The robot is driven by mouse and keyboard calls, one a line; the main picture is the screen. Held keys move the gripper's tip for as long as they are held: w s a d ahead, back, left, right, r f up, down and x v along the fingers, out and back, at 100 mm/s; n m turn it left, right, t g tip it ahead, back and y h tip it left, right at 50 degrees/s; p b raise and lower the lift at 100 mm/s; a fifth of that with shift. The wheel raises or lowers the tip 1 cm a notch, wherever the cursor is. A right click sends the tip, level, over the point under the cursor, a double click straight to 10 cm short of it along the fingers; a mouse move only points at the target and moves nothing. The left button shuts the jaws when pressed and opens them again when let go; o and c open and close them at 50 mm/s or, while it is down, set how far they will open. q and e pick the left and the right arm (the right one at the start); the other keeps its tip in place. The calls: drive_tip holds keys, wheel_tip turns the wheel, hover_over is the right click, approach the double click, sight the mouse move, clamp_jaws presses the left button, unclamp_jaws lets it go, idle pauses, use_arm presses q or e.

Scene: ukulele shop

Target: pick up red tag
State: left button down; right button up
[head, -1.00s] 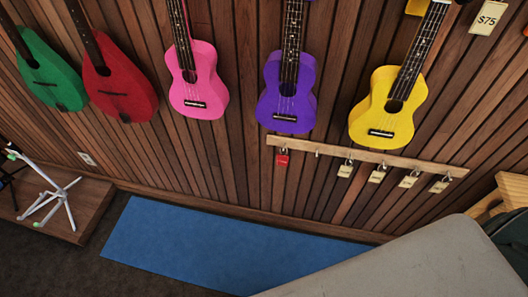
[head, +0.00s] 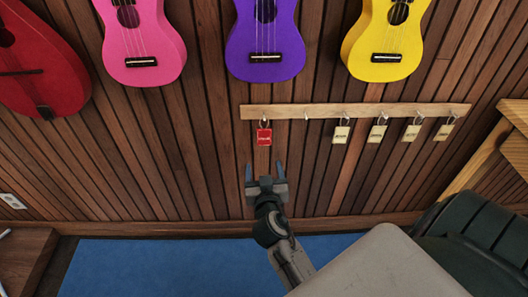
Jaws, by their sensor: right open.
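The red tag (head: 264,136) hangs at the left end of a wooden hook rail (head: 350,110) on the slatted wall. It hangs from a metal hook or ring at its top. My right gripper (head: 264,170) is below the red tag in the picture, with its two fingers pointing up toward it. The fingers are spread and nothing is between them. A gap shows between the fingertips and the tag. My left gripper is not in the picture.
Several cream tags (head: 377,132) hang further right on the rail, beyond a bare hook. A pink ukulele (head: 146,45), a purple one (head: 265,45) and a yellow one (head: 385,45) hang above. A dark chair or bag (head: 480,235) stands lower right. A blue mat (head: 150,265) lies below.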

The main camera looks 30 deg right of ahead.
wheel_tip(320, 180, up, 3)
drive_tip(key=m+h, duration=0.1)
approach(264, 134)
drive_tip(key=w+d, duration=0.2)
drive_tip(key=shift+a+p+x, duration=0.1)
drive_tip(key=shift+p+x, duration=0.15)
drive_tip(key=shift+x, duration=1.25)
drive_tip(key=shift+a+p+x, duration=0.15)
drive_tip(key=shift+p+x, duration=0.1)
drive_tip(key=shift+x, duration=1.25)
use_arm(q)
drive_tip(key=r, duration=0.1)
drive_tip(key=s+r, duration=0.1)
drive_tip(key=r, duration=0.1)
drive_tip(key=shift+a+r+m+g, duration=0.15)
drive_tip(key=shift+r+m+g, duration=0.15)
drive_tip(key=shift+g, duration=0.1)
use_arm(e)
drive_tip(key=shift+w, duration=0.1)
drive_tip(key=c, duration=1)
